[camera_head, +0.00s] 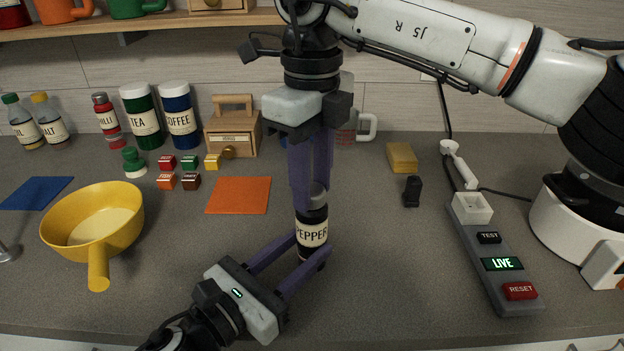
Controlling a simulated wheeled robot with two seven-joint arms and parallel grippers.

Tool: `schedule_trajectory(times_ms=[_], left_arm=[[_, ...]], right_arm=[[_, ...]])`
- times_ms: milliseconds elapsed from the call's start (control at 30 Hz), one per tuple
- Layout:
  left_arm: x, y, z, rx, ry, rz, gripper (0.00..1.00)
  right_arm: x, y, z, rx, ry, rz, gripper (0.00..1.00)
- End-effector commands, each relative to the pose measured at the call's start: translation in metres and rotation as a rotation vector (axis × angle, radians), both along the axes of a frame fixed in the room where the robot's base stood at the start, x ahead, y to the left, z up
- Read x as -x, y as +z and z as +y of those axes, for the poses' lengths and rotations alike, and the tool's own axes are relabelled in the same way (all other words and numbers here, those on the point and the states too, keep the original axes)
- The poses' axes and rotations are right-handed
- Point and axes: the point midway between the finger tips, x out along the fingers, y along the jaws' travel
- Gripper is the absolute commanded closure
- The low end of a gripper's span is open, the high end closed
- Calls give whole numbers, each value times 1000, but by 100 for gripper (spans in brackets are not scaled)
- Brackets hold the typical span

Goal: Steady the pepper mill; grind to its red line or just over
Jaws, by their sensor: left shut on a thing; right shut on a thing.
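The pepper mill (312,233) stands upright on the grey counter, with a black body, a cream PEPPER label and a grey top. My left gripper (310,256) comes in from the lower left and is shut on the mill's lower body, its purple fingers on either side. My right gripper (317,192) points straight down from above and is shut on the mill's grey top. The fingers partly hide the top. I cannot make out a red line on the mill.
A yellow pan (92,222) and an orange mat (238,195) lie to the left. Small labelled blocks (190,162), a wooden box (232,137) and canisters (140,117) stand behind. A power strip (490,262) lies right. The counter between mill and strip is clear.

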Motion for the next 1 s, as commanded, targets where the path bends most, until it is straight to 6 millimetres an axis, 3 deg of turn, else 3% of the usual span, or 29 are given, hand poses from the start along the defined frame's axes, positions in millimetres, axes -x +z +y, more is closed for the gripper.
schedule_trajectory(times_ms=[1000], left_arm=[[1,-1,-1,-1,-2,1,86]], right_arm=[[-1,1,0,-3,-954,-3,91]])
